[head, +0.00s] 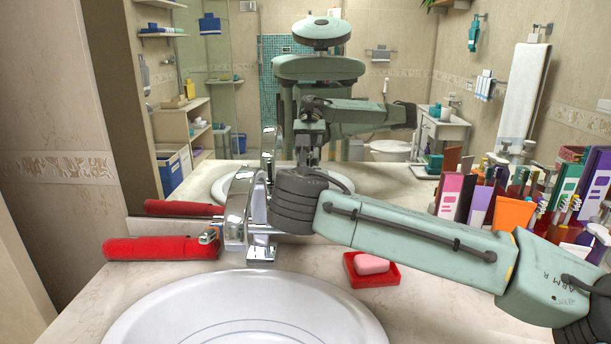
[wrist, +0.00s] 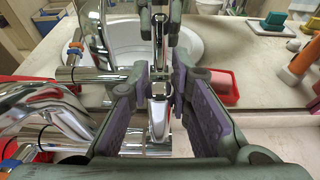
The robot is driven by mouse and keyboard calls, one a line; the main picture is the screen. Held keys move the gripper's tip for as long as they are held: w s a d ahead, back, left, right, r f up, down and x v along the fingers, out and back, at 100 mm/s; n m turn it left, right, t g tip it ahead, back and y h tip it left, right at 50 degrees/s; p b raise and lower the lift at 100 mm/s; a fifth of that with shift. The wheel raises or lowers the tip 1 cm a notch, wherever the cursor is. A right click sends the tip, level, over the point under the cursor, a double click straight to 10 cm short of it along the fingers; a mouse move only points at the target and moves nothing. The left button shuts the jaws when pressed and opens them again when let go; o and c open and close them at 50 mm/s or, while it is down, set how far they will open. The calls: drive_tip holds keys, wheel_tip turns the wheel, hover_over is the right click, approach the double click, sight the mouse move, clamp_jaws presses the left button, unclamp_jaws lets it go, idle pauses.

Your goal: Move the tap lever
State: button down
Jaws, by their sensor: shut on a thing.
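The chrome tap (head: 262,246) stands at the back of the white basin (head: 150,318) in the head view. In the wrist view my gripper (wrist: 161,92) has its two purple-padded fingers on either side of the slim chrome tap lever (wrist: 159,112). The fingers are shut on the lever. In the head view my arm reaches in from the right and its end is beside the tap. The fingertips are largely hidden there, and the lever is hard to tell from the rest of the chrome.
A red rolled towel (head: 160,248) lies left of the tap. A red soap dish (head: 372,279) with pink soap (head: 371,264) sits right of it, below my arm. Boxes, an orange tube (head: 513,212) and toothbrushes crowd the right. A mirror stands behind. The counter's front left is clear.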

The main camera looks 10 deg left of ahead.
drive_tip(key=c, duration=1.4)
unclamp_jaws()
drive_tip(key=shift+c, duration=0.2)
drive_tip(key=v, duration=1.2)
